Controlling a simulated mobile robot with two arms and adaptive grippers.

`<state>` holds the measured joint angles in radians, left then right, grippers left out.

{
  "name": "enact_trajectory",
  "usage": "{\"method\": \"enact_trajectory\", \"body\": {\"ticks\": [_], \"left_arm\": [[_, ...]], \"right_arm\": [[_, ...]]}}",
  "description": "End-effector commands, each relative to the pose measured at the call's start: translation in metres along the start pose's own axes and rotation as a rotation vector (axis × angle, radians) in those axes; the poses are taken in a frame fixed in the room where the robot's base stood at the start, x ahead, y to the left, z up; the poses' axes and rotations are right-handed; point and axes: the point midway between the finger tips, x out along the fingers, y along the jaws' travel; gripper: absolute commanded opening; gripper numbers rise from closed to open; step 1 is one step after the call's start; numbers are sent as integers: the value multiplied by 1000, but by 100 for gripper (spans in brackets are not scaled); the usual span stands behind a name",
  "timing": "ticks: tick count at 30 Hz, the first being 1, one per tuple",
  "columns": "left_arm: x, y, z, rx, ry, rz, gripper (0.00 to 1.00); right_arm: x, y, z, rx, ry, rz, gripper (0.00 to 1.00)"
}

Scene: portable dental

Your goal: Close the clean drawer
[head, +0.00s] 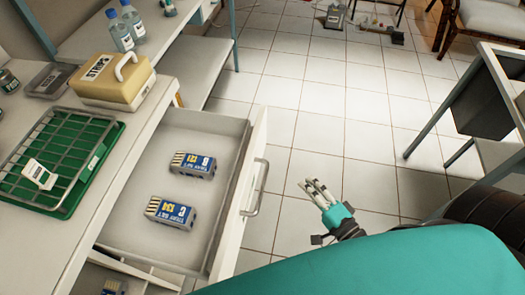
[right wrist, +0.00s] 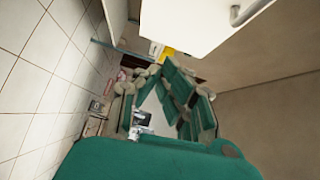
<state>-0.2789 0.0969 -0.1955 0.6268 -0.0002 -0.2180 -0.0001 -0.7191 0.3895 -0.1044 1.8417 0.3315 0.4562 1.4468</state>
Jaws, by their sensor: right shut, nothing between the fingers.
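The clean drawer (head: 133,223) is pulled well out of the cabinet in the head view. Its white front panel (head: 238,200) faces right and carries a metal bar handle (head: 259,188). Two blue-labelled packs, one at the back (head: 193,165) and one nearer (head: 170,212), lie inside. My right gripper (head: 313,187) is shut and empty, to the right of the handle and apart from it, above the floor. A white panel (right wrist: 190,22) with a bar handle (right wrist: 248,12) shows at the top of the right wrist view. My left gripper is not in view.
Another blue pack (head: 113,287) shows below the open drawer. A desk (head: 490,110) stands at right. Tiled floor (head: 310,125) lies clear between.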

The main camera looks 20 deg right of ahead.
Motion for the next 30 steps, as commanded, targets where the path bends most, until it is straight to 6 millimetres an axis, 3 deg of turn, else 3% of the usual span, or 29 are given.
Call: {"method": "enact_trajectory", "body": {"ticks": [3, 11, 20, 24, 30], "left_arm": [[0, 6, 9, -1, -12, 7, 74], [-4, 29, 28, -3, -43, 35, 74], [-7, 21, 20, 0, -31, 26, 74], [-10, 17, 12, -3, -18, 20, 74], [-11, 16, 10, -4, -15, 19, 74]], "right_arm": [[4, -17, 1, 51, -5, -41, 0], [44, -20, 1, 52, -4, -46, 0], [107, -22, 3, 51, -4, -43, 0], [119, -23, 20, 54, -4, -40, 0], [128, -22, 29, 51, -4, -39, 0]]}}
